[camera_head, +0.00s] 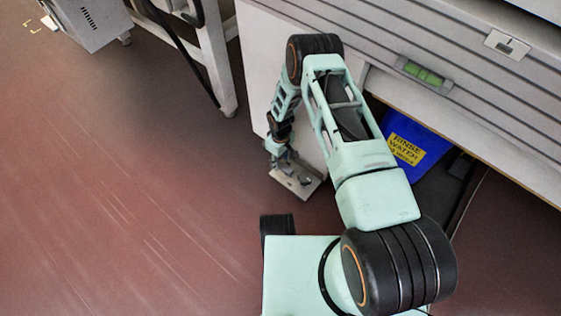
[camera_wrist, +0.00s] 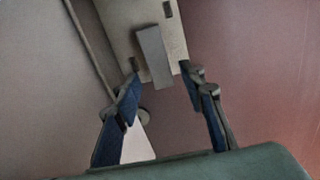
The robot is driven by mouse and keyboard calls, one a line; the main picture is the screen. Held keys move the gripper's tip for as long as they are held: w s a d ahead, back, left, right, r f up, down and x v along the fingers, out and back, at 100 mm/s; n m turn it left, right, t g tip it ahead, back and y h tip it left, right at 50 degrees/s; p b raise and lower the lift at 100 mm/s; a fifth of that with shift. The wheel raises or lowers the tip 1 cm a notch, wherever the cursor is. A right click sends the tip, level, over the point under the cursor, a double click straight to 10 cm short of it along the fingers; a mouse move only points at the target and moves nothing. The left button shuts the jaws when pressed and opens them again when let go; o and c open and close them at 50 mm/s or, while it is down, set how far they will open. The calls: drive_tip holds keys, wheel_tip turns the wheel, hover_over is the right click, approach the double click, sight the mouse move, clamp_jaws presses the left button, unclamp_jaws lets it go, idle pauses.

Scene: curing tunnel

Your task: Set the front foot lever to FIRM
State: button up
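The foot lever (camera_wrist: 153,55) is a grey bar-like block on a pale plate (camera_wrist: 118,22) with small dark slots. In the wrist view it is slightly tilted, and its lower end shows between the fingertips of my gripper (camera_wrist: 163,80). The two blue-padded fingers stand apart, with visible gaps on both sides of the lever. In the head view the plate (camera_head: 309,187) sits low beside the machine's pale side panel, and my gripper (camera_head: 282,163) is at its upper left end. No FIRM marking is readable, and the lever's setting cannot be told.
A blue bin (camera_head: 408,150) with a yellow rinse-water label stands under the machine body (camera_head: 480,75). A green level (camera_head: 424,74) is on the machine's front. A white frame leg (camera_head: 218,60) and a grey box (camera_head: 92,22) are at upper left. The red floor (camera_head: 110,190) at left is clear.

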sight(281, 164)
wheel_tip(281, 164, up, 10)
drive_tip(key=shift+r, duration=0.2)
idle(0.7)
